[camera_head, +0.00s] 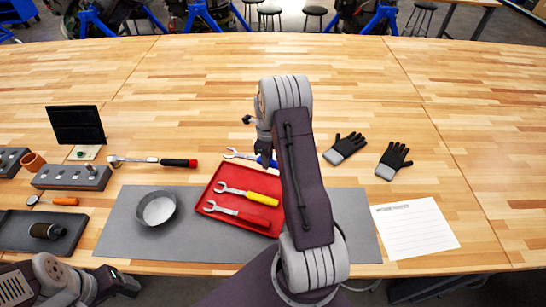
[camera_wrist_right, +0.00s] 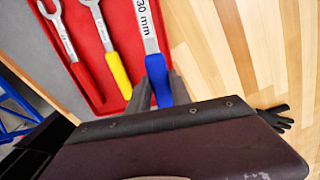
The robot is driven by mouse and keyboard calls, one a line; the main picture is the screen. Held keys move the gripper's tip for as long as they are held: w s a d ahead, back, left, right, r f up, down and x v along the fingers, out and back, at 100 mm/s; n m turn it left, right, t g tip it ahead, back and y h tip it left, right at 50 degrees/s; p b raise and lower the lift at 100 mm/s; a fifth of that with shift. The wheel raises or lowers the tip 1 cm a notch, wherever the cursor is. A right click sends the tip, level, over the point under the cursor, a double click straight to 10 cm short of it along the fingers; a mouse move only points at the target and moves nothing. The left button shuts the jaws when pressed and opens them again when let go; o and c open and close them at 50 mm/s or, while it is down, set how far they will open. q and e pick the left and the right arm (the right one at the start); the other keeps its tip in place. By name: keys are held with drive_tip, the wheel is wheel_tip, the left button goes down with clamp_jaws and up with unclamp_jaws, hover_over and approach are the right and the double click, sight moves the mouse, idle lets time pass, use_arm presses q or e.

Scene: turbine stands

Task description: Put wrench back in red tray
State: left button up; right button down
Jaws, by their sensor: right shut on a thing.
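The red tray (camera_head: 212,189) lies on the grey mat in the head view, and part of it shows in the right wrist view (camera_wrist_right: 82,40). A yellow-handled wrench (camera_head: 248,192) and a red-handled wrench (camera_head: 238,215) lie in it. My right gripper (camera_head: 266,156) is shut on the handle of a blue-handled wrench (camera_head: 240,155) at the tray's far edge. The wrist view shows the blue handle (camera_wrist_right: 158,82) between the fingers. I cannot tell whether this wrench touches the tray. My left gripper (camera_head: 122,284) is low at the left, its fingers unclear.
A round metal bowl (camera_head: 157,208) stands on the grey mat (camera_head: 118,228) left of the tray. A ratchet (camera_head: 152,161) lies beyond it. Black-grey gloves (camera_head: 346,147) and a paper sheet (camera_head: 414,228) lie to the right. The far tabletop is clear.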

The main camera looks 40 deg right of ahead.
sight(265, 181)
drive_tip(key=shift+w+a+f, duration=0.15)
drive_tip(key=shift+a+f, duration=0.25)
drive_tip(key=shift+f, duration=0.15)
drive_tip(key=shift+w+a+f, duration=0.1)
drive_tip(key=shift+a, duration=0.2)
wheel_tip(265, 181, down, 8)
drive_tip(key=b, duration=0.6)
drive_tip(key=shift+r, duration=0.25)
use_arm(q)
wheel_tip(265, 181, down, 7)
drive_tip(key=shift+a+f+b, duration=0.2)
drive_tip(key=shift+b, duration=0.2)
use_arm(e)
drive_tip(key=shift+d+f, duration=0.1)
drive_tip(key=shift+f, duration=0.3)
use_arm(q)
drive_tip(key=shift+f, duration=0.2)
use_arm(e)
drive_tip(key=shift+f, duration=0.3)
use_arm(q)
drive_tip(key=shift+a, duration=0.1)
use_arm(e)
drive_tip(key=c, duration=1.1)
unclamp_jaws()
drive_tip(key=shift+r, duration=0.1)
drive_tip(key=shift+o, duration=0.9)
use_arm(q)
drive_tip(key=shift+s, duration=0.1)
